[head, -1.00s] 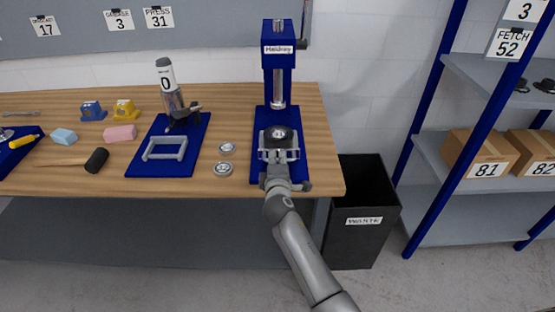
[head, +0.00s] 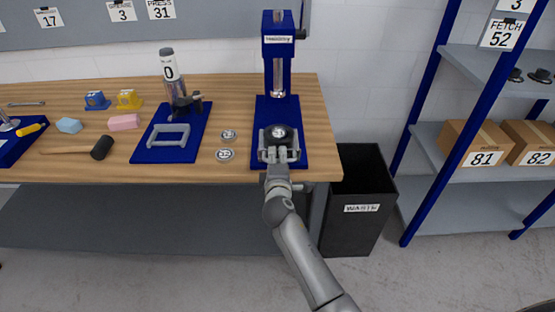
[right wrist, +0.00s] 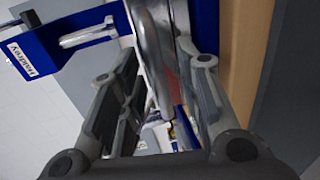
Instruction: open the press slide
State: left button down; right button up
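The blue press (head: 278,55) stands at the right end of the bench on a blue base plate (head: 262,110). Its metal ram (head: 278,82) hangs above the plate. The press slide, with a round dark and silver piece (head: 279,132) on it, sits forward of the ram, toward me. My right gripper (head: 280,153) is at the slide's front, one finger on each side. The exact contact is hidden. My left gripper is not in view.
A blue fixture plate (head: 152,152) with a grey handle stands left of the press. Two small metal discs (head: 226,154) lie between them. A black waste bin (head: 360,215) stands right of the bench, and shelves with boxes (head: 472,147) are further right.

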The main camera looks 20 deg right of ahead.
jog(key=v, duration=1.2)
dwell(0.4)
jog(key=s+a+f+m+g+y, duration=0.15)
jog(key=s+f, duration=0.35)
jog(key=f, duration=0.7)
jog(key=s+f+m+g+y, duration=0.1)
jog(key=s+f+g, duration=0.3)
jog(key=f, duration=0.8)
jog(key=s+f+m+g+y, duration=0.15)
jog(key=s+f, duration=0.45)
jog(key=f, duration=0.6)
jog(key=s+d+f+m+g, duration=0.2)
jog(key=s+f, duration=0.4)
jog(key=s, duration=0.5)
jog(key=s+d+f+m+g, duration=0.2)
jog(key=s+d+f+m, duration=0.1)
jog(key=s, duration=0.8)
jog(key=s+d+f+m+g, duration=0.3)
jog(key=s+f, duration=0.5)
jog(key=s, duration=0.3)
jog(key=shift+d+f, duration=0.4)
jog(key=shift+d, duration=0.25)
jog(key=shift+s, duration=0.1)
